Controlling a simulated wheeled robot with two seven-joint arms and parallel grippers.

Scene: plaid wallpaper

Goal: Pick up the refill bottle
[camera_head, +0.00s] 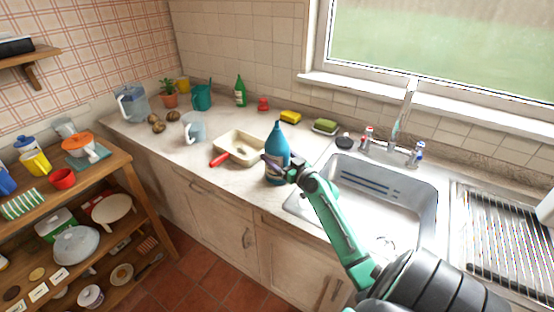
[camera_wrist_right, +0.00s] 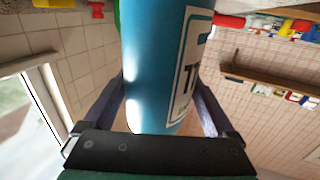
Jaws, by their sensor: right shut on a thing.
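The refill bottle (camera_head: 277,143) is blue with a label and stands upright at the counter's front edge, left of the sink, in the head view. My right gripper (camera_head: 275,164) is shut on its middle, with my green arm coming in from the lower right. In the right wrist view the blue bottle (camera_wrist_right: 160,60) fills the centre, between the two dark fingers of my right gripper (camera_wrist_right: 163,100). Whether the bottle's base touches the counter is hard to tell. My left gripper is not in view.
A cream dish (camera_head: 230,148) with a red handle lies left of the bottle. The sink (camera_head: 420,190) is to its right. Behind stand a yellow sponge (camera_head: 290,117), a green soap dish (camera_head: 325,126) and a green bottle (camera_head: 240,92). A shelf unit (camera_head: 120,165) stands at left.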

